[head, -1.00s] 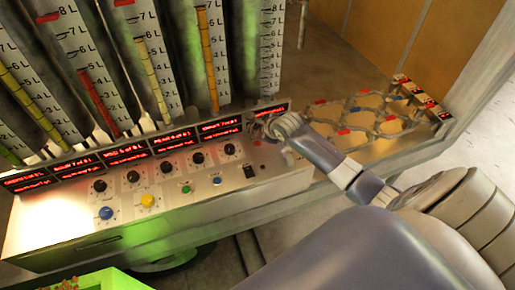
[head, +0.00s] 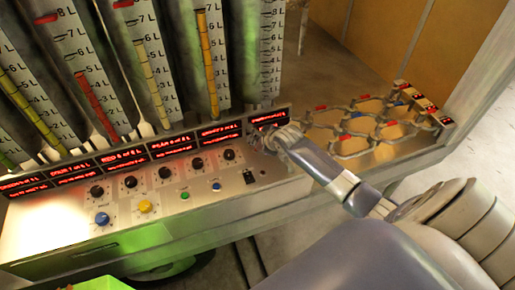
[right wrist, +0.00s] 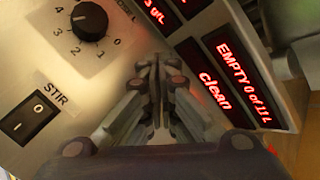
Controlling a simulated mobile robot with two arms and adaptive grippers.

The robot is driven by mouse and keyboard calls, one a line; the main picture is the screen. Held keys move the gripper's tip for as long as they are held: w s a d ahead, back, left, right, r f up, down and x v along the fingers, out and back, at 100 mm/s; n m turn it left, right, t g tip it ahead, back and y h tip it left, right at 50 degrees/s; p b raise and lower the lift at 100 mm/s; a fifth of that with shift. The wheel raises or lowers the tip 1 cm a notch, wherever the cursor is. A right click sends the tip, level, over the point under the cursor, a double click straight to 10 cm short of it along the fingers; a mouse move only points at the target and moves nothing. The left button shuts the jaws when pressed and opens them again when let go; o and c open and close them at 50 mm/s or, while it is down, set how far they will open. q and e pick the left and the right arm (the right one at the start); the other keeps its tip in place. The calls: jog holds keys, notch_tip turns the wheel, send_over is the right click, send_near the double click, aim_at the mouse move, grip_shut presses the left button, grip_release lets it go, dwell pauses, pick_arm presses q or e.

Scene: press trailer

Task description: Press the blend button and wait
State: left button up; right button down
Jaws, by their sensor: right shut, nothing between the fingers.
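The control panel (head: 80,232) carries a large blue button (head: 102,218), a yellow button (head: 145,206), a green button (head: 184,194) and a small blue button (head: 216,186). Their labels are too small to read, so I cannot tell which is blend. My right gripper (head: 260,138) is shut and empty at the panel's right end, by the last display. In the right wrist view its fingers (right wrist: 158,92) are together, between a black knob (right wrist: 89,21) and red displays; contact is unclear. My left gripper is not in view.
A rocker switch labelled STIR (right wrist: 28,117) sits below the knob. A display (right wrist: 235,78) reads "EMPTY 0 of 11 L". Several graduated tubes (head: 207,50) stand behind the panel. A tray with looped rails (head: 372,150) lies to the right.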

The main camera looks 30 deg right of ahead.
jog(key=shift+f, duration=0.1)
dwell(0.7)
jog(key=shift+f, duration=0.3)
jog(key=shift+f, duration=0.45)
dwell(0.8)
jog(key=shift+r, duration=0.1)
jog(key=shift+r+p, duration=0.75)
jog(key=shift+p, duration=0.45)
notch_tip(320, 180, up, 3)
jog(key=p, duration=0.3)
jog(key=shift+f, duration=0.1)
jog(key=shift+r+p, duration=0.45)
jog(key=shift+r, duration=0.65)
